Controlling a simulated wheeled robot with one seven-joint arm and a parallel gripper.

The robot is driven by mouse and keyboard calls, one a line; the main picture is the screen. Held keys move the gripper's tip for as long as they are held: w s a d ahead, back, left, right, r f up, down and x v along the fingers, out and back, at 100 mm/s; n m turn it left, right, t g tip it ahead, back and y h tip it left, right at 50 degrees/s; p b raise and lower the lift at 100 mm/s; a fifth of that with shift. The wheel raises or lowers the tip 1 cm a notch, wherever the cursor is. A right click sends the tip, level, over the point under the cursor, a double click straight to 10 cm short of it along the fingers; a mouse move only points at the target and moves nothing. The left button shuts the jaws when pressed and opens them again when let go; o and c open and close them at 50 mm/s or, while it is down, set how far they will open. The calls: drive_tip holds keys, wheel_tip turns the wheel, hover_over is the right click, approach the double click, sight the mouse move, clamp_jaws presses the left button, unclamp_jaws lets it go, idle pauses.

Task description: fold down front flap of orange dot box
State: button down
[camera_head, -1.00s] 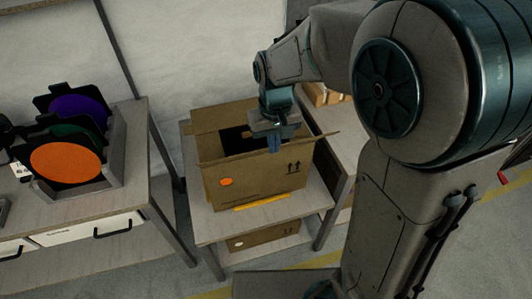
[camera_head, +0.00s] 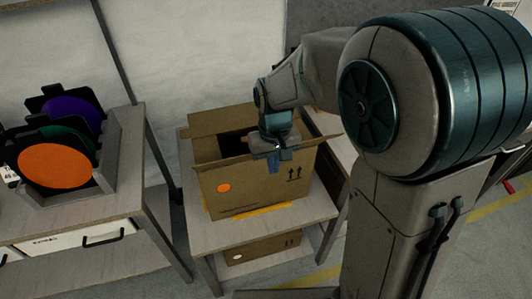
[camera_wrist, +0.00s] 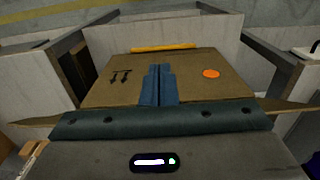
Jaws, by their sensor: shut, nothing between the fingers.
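The orange dot box (camera_head: 255,195) is an open brown carton on a small table, with an orange dot and two arrows on its front face. Its back flap (camera_head: 222,120) stands up, and a side flap (camera_head: 328,137) sticks out at the right. My gripper (camera_head: 272,168) points down at the upper front edge, its blue fingers in front of the front face. In the wrist view the fingers (camera_wrist: 158,85) are together and empty, with the dotted face (camera_wrist: 190,70) behind them. Whether they touch it is unclear. The gripper's body hides much of the front flap and top edge.
A second carton (camera_head: 262,247) sits on the shelf below. Orange tape (camera_head: 250,211) lies along the table before the box. At left, a workbench (camera_head: 85,215) bears a grey rack (camera_head: 112,165) of coloured discs.

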drive_tip(key=shift+w+a+p, duration=0.3)
drive_tip(key=shift+w+a, duration=0.15)
drive_tip(key=shift+w, duration=1.15)
drive_tip(key=shift+w+a+p, duration=0.35)
drive_tip(key=shift+w+a, duration=0.1)
drive_tip(key=shift+w, duration=1.2)
drive_tip(key=shift+w+a+p, duration=0.3)
drive_tip(key=shift+w+a, duration=0.15)
drive_tip(key=shift+w, duration=1.15)
drive_tip(key=w+a+p, duration=0.3)
drive_tip(key=w+p, duration=0.1)
drive_tip(key=w, duration=0.7)
drive_tip(key=shift+w+a+p, duration=0.15)
drive_tip(key=shift+w+p, duration=0.05)
drive_tip(key=shift+p, duration=0.15)
wheel_tip(320, 180, down, 7)
drive_tip(key=b, duration=0.4)
wheel_tip(320, 180, up, 12)
drive_tip(key=p, duration=0.6)
drive_tip(key=shift+p, duration=0.3)
